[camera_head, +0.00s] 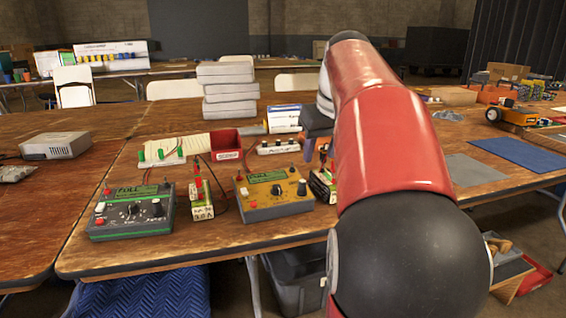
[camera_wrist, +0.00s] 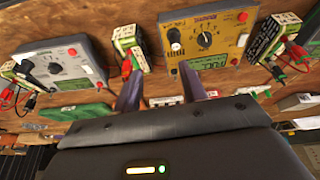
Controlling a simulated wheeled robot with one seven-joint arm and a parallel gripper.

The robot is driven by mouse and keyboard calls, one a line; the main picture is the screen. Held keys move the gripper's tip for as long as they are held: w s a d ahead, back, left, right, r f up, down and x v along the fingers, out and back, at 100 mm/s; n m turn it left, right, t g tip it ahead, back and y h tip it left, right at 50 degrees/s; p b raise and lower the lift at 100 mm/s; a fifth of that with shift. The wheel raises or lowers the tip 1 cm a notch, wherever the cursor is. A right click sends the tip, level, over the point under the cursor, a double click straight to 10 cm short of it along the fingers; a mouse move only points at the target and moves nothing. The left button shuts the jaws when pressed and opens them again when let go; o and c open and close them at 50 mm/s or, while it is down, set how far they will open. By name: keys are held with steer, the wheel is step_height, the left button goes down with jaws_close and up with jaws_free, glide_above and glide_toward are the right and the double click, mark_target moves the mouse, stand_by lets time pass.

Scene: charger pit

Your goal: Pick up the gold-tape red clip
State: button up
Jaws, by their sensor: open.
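My gripper (camera_wrist: 162,82) is open, with two dark purplish fingers apart and nothing seen between them. In the head view its tip (camera_head: 309,150) shows beyond the table's near chargers, partly behind my red arm. Red clips show on the batteries: one (camera_head: 197,183) on the battery left of the yellow charger, and one (camera_wrist: 126,66) on the battery between the chargers in the wrist view. The gold tape is too small to tell on any clip.
A yellow charger (camera_head: 268,197) and a dark green-trimmed charger (camera_head: 130,212) stand near the front edge. A grey charger (camera_wrist: 62,68) shows in the wrist view. A red bin (camera_head: 226,146), a power strip (camera_head: 278,147) and loose cables lie behind.

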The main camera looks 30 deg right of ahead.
steer(key=d+r, duration=0.2)
steer(key=d, duration=0.5)
steer(key=x, duration=0.5)
steer(key=b+x, duration=0.1)
steer(key=x, duration=0.2)
steer(key=shift+w+a, duration=0.2)
steer(key=shift+a, duration=0.05)
steer(key=shift+r, duration=0.1)
steer(key=c, duration=0.9)
steer(key=shift+o, duration=0.2)
steer(key=shift+r, duration=0.15)
